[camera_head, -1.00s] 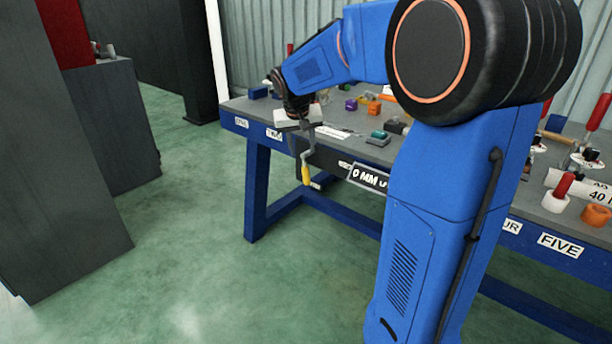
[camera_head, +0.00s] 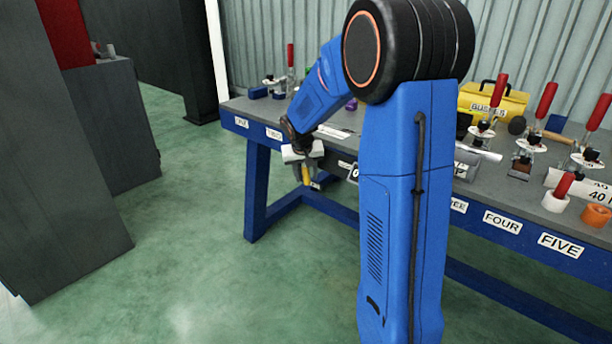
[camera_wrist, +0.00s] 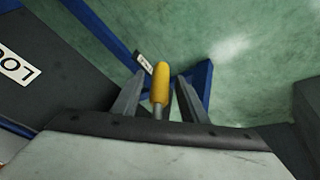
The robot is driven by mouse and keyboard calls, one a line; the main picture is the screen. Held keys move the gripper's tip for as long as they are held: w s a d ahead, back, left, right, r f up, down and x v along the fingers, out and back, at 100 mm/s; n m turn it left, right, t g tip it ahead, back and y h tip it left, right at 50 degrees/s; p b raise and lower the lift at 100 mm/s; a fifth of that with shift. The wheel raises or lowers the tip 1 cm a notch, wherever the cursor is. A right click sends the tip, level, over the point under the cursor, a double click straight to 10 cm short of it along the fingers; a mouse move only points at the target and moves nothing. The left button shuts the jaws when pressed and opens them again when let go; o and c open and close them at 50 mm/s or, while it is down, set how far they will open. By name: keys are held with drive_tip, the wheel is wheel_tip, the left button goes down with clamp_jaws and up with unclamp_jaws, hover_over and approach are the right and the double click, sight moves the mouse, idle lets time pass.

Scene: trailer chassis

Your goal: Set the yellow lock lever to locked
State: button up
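The yellow lock lever (camera_head: 306,175) hangs at the front edge of the workbench, below my gripper. In the wrist view its yellow grip (camera_wrist: 161,84) points away from the camera on a thin metal rod. My gripper (camera_wrist: 160,100) is open, with one finger on each side of the lever and a visible gap on both sides. In the head view my gripper (camera_head: 306,172) points down over the lever and hides its upper part. I cannot tell the lever's pivot or lock position.
The blue-framed workbench (camera_head: 258,190) carries red-handled clamps (camera_head: 545,100), a yellow case (camera_head: 490,105) and white and orange rings. A white sign (camera_wrist: 15,68) reading "LO" shows left in the wrist view. Grey cabinets (camera_head: 65,170) stand left. The green floor between is clear.

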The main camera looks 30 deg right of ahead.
drive_tip(key=shift+f, duration=0.15)
clamp_jaws()
